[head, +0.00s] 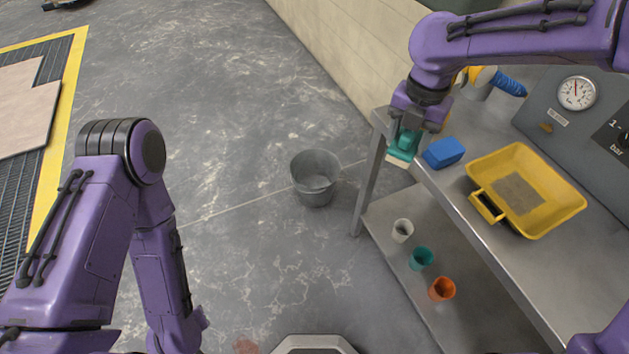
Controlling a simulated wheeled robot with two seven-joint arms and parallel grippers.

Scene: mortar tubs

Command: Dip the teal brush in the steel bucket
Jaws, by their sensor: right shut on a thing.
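The steel bucket (315,195) stands upright on the concrete floor, left of the steel table. My right gripper (405,131) is shut on the teal brush (403,150), whose pale bristles point down. It holds the brush near the table's left corner, up and to the right of the bucket in the picture and apart from it. The bucket's inside shows only in part, and I cannot tell what it holds. My left arm comes in from the left and hangs down; its gripper's jaws are not visible.
A blue sponge-like block (443,153) and a yellow tray (556,212) lie on the tabletop (450,190). White (402,231), teal (421,258) and orange (441,289) cups stand on the lower shelf. A table leg (369,185) stands just right of the bucket. Floor left of the bucket is clear.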

